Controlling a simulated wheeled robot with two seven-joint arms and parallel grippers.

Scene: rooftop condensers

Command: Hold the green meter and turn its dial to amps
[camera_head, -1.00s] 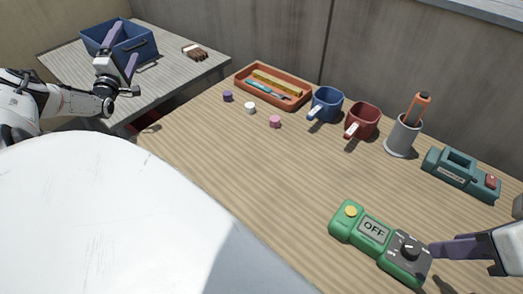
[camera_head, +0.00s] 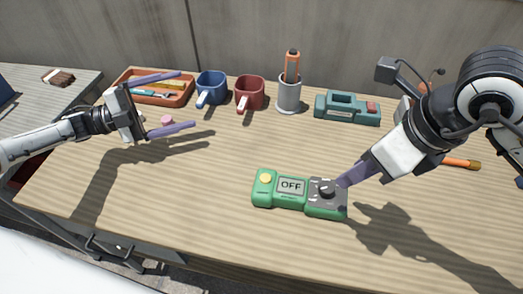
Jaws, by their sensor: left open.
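The green meter (camera_head: 286,206) lies flat on the wooden workbench, its screen (camera_head: 291,186) reading OFF. A round yellow button is at its left end and a dark dial (camera_head: 326,188) on the grey panel at its right end. My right gripper (camera_head: 342,181) reaches down from the right, its purple fingertip at the meter's right end close beside the dial. Whether it touches, and whether its jaws are closed, I cannot tell. My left gripper (camera_head: 188,101) is open and empty above the bench at the left, its fingers pointing right, well apart from the meter.
An orange tray (camera_head: 122,92) with tools, a blue mug (camera_head: 211,88), a red mug (camera_head: 250,93), a grey cup (camera_head: 289,95) with an orange-handled tool and a teal device (camera_head: 347,108) line the back. A pink knob (camera_head: 166,120) sits near my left gripper. The bench left of the meter is clear.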

